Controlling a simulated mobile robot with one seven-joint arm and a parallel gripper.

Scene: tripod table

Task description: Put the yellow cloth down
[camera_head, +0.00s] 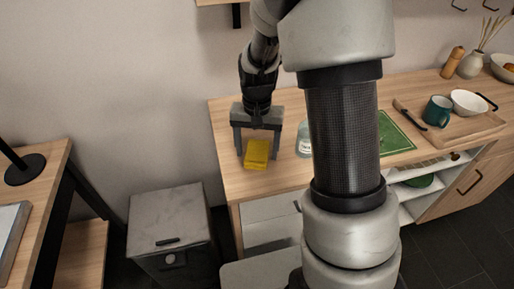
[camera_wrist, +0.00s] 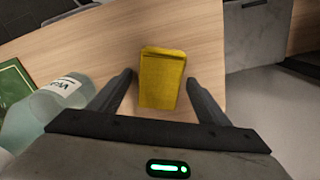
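The yellow cloth (camera_head: 256,157) is a small folded block lying on the wooden counter (camera_head: 228,183) near its left end. In the wrist view the yellow cloth (camera_wrist: 162,88) lies flat between the fingers. My gripper (camera_head: 257,150) is above and around the cloth with its fingers spread wide. In the wrist view my gripper (camera_wrist: 160,78) shows a clear gap between the left finger and the cloth.
A clear bottle (camera_wrist: 62,100) with a white label stands left of my gripper in the wrist view. A green board (camera_head: 395,135), a teal mug (camera_head: 437,111) and a white bowl (camera_head: 468,102) are further right on the counter. A grey bin (camera_head: 168,215) stands on the floor to the left.

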